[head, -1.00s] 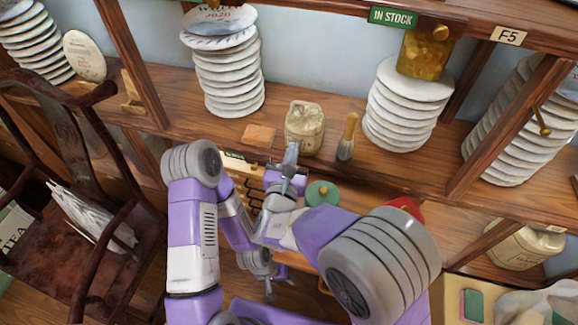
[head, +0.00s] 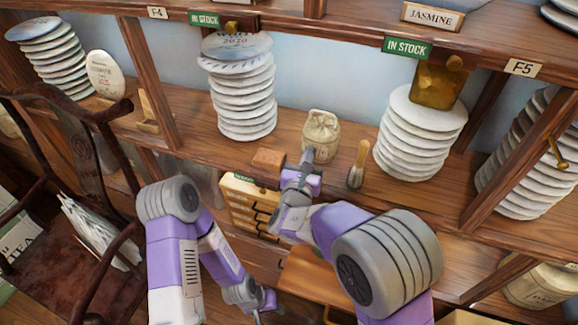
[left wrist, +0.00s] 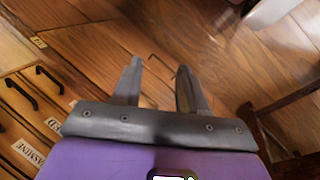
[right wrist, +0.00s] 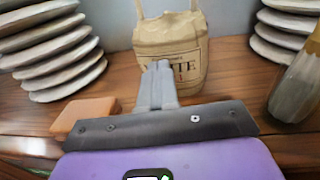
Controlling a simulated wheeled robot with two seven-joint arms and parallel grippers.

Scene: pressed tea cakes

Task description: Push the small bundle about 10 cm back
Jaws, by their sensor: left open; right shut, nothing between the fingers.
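The small bundle, a tan cloth sack with a tied top and printed label, stands upright on the wooden shelf (head: 212,156) in the head view (head: 321,130). It is also large in the right wrist view (right wrist: 172,38). My right gripper (head: 308,156) is shut and empty, its fingertips at the bundle's lower front. In the right wrist view the fingertips (right wrist: 160,66) overlap the bundle's front; I cannot tell whether they touch it. My left gripper (head: 266,308) hangs low in front of the cabinet, away from the bundle. In the left wrist view its fingers (left wrist: 158,75) are apart and empty.
A reddish-brown block (head: 268,160) lies left of the bundle and a wooden-handled brush (head: 358,163) stands to its right. Stacks of pale cakes stand left (head: 243,105) and right (head: 415,140). Some bare shelf lies behind the bundle, before the wall.

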